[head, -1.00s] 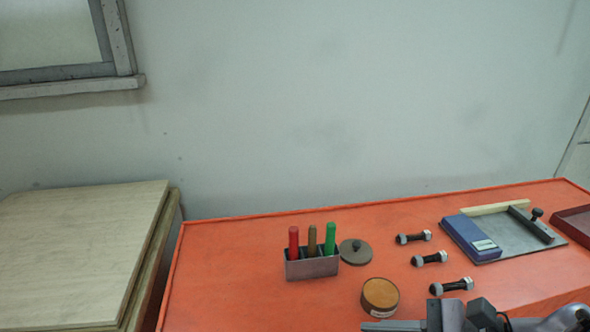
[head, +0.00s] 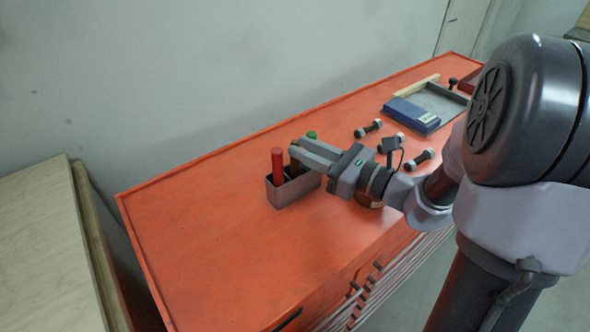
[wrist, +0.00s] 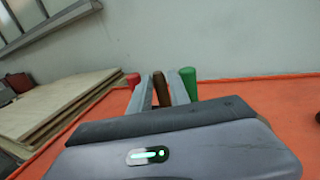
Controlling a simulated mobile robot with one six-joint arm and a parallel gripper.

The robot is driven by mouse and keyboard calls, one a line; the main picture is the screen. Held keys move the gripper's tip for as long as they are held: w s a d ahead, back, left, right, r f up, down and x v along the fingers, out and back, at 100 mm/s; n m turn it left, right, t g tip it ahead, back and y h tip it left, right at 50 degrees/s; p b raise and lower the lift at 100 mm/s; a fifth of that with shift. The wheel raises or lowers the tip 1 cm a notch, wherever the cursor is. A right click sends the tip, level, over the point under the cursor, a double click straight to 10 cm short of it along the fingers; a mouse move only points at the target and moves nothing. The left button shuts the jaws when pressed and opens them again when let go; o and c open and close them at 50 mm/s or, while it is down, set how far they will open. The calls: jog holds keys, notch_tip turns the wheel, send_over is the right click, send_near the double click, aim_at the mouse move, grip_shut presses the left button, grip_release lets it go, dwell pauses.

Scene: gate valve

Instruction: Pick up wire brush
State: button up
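A small grey holder (head: 292,190) stands on the orange bench with three upright handles: red (head: 278,166), brown (wrist: 161,90) and green (head: 311,135). The brown middle handle appears to be the wire brush; its lower end is hidden in the holder. My gripper (head: 299,152) reaches in from the right, level with the handle tops. In the wrist view, its two fingers (wrist: 160,88) stand either side of the brown handle, with narrow gaps, and look open. The red handle (wrist: 133,80) is left of the fingers and the green one (wrist: 188,82) close to the right finger.
Several bolts (head: 368,129) lie on the orange bench (head: 220,250) to the right of the holder. A blue box (head: 411,116) sits on a grey plate behind them. A wooden board stack (head: 40,240) stands left. The bench's left part is clear.

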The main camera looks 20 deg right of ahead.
jog(key=x, duration=0.5)
jog(key=shift+w+a+b, duration=0.25)
jog(key=shift+a+b, duration=0.05)
jog(key=shift+b, duration=0.1)
grip_shut()
